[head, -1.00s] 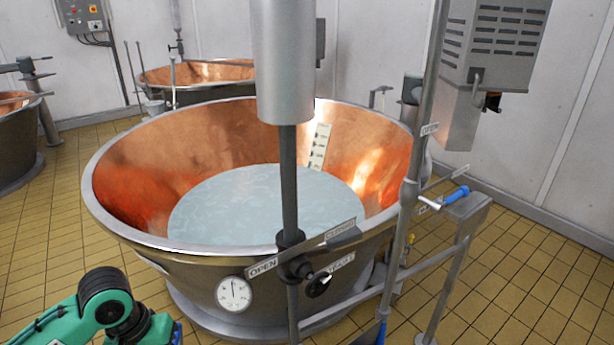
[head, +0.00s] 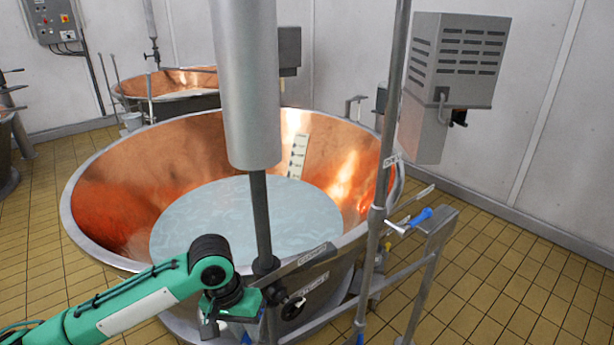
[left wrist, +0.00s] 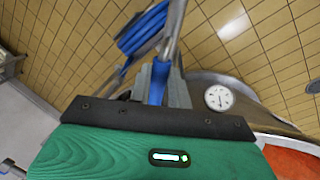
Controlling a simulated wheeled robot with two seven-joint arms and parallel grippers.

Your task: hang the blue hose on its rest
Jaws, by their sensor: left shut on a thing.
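In the left wrist view, my left gripper (left wrist: 158,85) is shut on a blue piece of the hose (left wrist: 157,80), seen between its grey fingers. A coil of blue hose (left wrist: 143,30) shows beyond the fingers, beside a metal pipe (left wrist: 175,25). I cannot tell how the coil is supported or clearly make out the rest. In the head view, my left gripper (head: 232,318) is low in front of the large vat, near the front valve; a small blue bit (head: 247,338) shows by it. Another blue bit (head: 360,340) shows at the bottom edge. My right gripper is not in view.
The large copper vat (head: 95,165) holds pale liquid. A thin post (head: 392,110), a blue-handled lever (head: 422,217) and a metal frame (head: 437,230) stand right. Tiled floor (head: 500,300) is clear at right.

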